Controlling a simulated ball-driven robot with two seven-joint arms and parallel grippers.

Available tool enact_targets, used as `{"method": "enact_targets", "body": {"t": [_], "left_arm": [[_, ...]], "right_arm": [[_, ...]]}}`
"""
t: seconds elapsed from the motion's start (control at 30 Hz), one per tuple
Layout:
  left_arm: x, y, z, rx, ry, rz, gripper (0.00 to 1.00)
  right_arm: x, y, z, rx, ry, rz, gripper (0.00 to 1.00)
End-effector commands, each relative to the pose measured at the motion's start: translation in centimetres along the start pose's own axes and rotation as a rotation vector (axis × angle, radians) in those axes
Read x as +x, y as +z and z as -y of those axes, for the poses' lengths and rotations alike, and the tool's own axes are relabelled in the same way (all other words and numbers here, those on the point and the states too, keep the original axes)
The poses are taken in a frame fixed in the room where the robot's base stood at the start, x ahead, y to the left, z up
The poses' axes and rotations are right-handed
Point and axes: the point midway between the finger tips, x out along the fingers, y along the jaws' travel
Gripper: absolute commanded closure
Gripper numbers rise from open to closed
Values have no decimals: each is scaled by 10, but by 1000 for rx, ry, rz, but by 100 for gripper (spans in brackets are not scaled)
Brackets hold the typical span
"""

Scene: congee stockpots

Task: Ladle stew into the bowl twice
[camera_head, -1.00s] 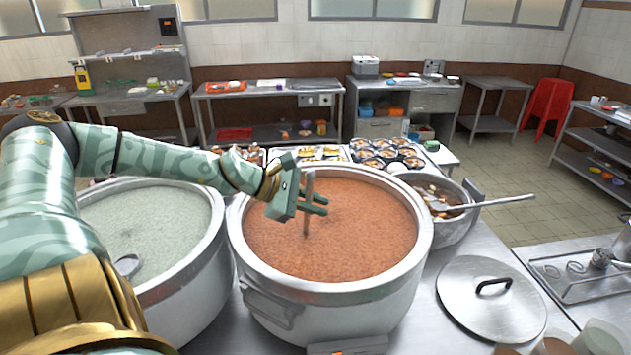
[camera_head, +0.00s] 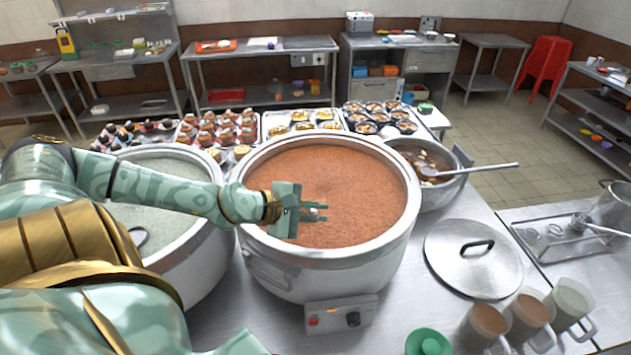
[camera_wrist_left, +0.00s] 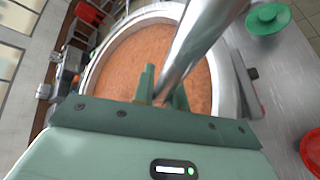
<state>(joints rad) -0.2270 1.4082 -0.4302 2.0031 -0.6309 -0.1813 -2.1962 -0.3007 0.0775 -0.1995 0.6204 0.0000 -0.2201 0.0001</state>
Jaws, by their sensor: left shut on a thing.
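The large steel pot of orange-brown stew (camera_head: 335,185) stands in the middle of the head view; the stew also fills the pot in the left wrist view (camera_wrist_left: 128,62). My left gripper (camera_head: 314,212) is over the near left part of the stew. It is shut on a steel ladle handle (camera_wrist_left: 192,48), which crosses the left wrist view. The ladle's scoop is not visible. A green round dish (camera_head: 428,343) sits on the counter in front of the pot. A red bowl-like thing (camera_wrist_left: 312,150) shows at the right edge of the left wrist view. My right gripper is not in view.
A pot of pale congee (camera_head: 165,220) stands left of the stew. A smaller pot with a ladle (camera_head: 425,165) stands at its right. A steel lid (camera_head: 474,258) and several cups (camera_head: 527,315) occupy the right counter. Food trays line the back.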

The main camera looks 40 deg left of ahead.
Motion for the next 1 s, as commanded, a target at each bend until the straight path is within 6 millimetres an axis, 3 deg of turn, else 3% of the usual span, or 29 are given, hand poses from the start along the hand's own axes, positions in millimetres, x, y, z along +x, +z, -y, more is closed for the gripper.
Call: {"method": "enact_targets", "body": {"t": [0.17,1.0], "left_arm": [[-2,2,-4,2,2,0,100],[-44,50,-71,2,1,1,100]], "right_arm": [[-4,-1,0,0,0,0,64],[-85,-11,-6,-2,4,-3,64]]}}
